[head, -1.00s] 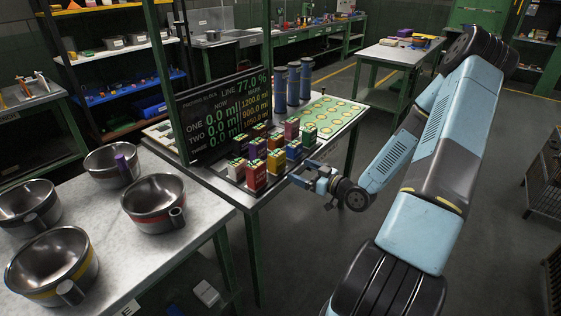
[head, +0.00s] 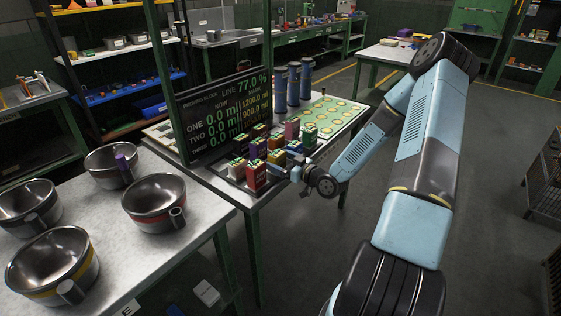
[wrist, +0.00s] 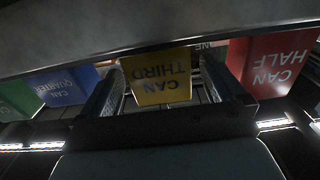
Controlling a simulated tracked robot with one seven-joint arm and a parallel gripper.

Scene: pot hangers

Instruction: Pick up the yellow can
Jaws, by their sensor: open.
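The yellow can (wrist: 160,90), marked "CAN THIRD", appears upside down in the wrist view. It stands between the two open fingers of my gripper (wrist: 161,96). Whether the fingers touch it is unclear. In the head view, the yellow can (head: 277,157) stands in the group of coloured cans, just behind the red can. My gripper (head: 292,173) is low at the right front edge of that group, and its fingertips are partly hidden among the cans.
A red can (wrist: 272,65) marked "CAN HALF" is close on the right and a blue can (wrist: 68,86) on the left in the wrist view. A display board (head: 222,112) stands behind the cans. Metal pots (head: 155,203) sit on the left table.

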